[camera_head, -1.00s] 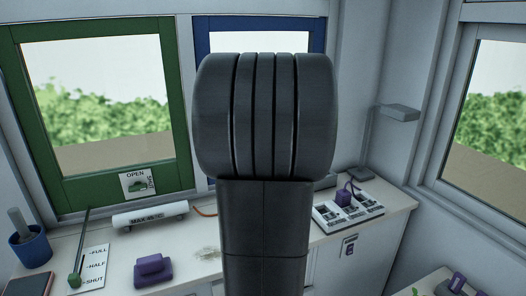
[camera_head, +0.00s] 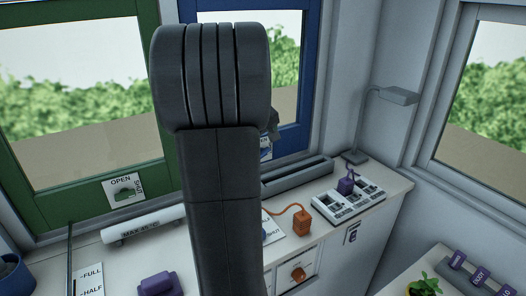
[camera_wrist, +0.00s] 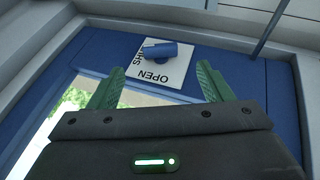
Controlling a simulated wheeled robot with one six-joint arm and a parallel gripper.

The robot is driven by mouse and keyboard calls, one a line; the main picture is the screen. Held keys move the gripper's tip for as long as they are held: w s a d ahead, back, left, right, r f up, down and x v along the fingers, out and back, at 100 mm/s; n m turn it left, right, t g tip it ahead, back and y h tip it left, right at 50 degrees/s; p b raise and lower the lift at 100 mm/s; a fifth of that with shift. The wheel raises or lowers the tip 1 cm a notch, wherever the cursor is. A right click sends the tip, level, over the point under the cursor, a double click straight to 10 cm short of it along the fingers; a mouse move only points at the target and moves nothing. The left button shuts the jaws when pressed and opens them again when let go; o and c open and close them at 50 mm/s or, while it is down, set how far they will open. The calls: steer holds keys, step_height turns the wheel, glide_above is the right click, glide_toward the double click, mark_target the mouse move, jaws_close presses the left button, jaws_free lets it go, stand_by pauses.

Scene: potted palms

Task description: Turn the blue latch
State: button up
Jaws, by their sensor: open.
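The blue latch (camera_wrist: 160,51) shows in the wrist view as a short blue handle on a white plate (camera_wrist: 172,72) lettered OPEN and SHUT. The plate is fixed to a blue window frame (camera_wrist: 235,75). My gripper (camera_wrist: 158,78) is open and empty, its two green fingers pointing toward the plate, one on either side of it in the picture. I cannot tell the exact gap to the latch. In the head view my arm hides most of the gripper and the latch; part of a white plate (camera_head: 266,153) shows beside the arm on the blue frame (camera_head: 291,140).
A green window frame (camera_head: 72,208) with its own OPEN/SHUT plate (camera_head: 123,190) stands to the left. On the counter are a white cylinder (camera_head: 143,224), an orange block with a cord (camera_head: 303,221), a switch panel (camera_head: 350,201) and a grey lamp (camera_head: 398,96).

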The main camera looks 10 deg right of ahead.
steer(key=x, duration=0.8)
steer(key=shift+w+f+p, duration=0.15)
steer(key=shift+f+p, duration=0.05)
steer(key=shift+p, duration=0.15)
steer(key=c, duration=1)
steer(key=shift+w+d+m+g+y+p, duration=0.15)
steer(key=shift+g+y+p, duration=0.15)
steer(key=shift+y+p, duration=0.6)
steer(key=shift+s+d+m+g+y+p, duration=0.1)
steer(key=shift+m+g+y+p, duration=0.25)
steer(key=shift+p, duration=1.1)
steer(key=shift+w+d+g+y+p, duration=0.1)
steer(key=shift+g+y+p, duration=0.15)
steer(key=shift+y+p, duration=0.7)
